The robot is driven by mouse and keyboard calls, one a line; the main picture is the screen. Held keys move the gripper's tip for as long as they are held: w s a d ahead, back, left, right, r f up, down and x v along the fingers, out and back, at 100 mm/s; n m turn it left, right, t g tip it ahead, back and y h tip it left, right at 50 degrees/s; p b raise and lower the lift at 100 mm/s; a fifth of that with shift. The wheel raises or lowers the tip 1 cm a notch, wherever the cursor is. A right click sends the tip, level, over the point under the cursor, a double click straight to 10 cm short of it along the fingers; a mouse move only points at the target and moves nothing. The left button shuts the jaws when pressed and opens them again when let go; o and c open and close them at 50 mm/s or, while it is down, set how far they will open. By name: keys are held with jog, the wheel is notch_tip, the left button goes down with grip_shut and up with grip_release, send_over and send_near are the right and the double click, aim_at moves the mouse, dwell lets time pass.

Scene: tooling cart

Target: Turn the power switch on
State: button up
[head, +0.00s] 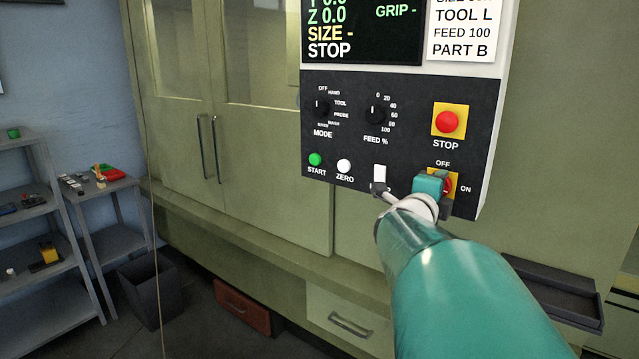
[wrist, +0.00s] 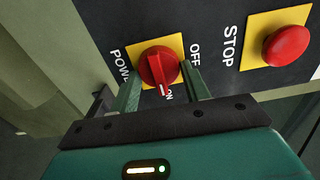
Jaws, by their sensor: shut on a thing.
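The power switch is a red rotary knob on a yellow plate at the lower right of the control panel. In the wrist view the knob (wrist: 158,66) shows its white mark pointing down toward the ON label, with OFF at its upper right. My gripper (wrist: 161,86) is shut on the knob, one finger on each side.
The red STOP button (head: 447,122) sits just above the switch. The MODE dial (head: 322,107), FEED dial (head: 376,114), green START button (head: 315,159) and white ZERO button (head: 344,166) are to the left. A dark tray (head: 553,290) juts out at the lower right.

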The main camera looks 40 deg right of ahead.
jog(key=o, duration=1)
jog(key=shift+w+d, duration=0.1)
jog(key=shift+c, duration=0.2)
jog(key=s+a, duration=0.2)
jog(key=a, duration=1.1)
jog(key=shift+s+a, duration=0.2)
jog(key=shift+a, duration=0.2)
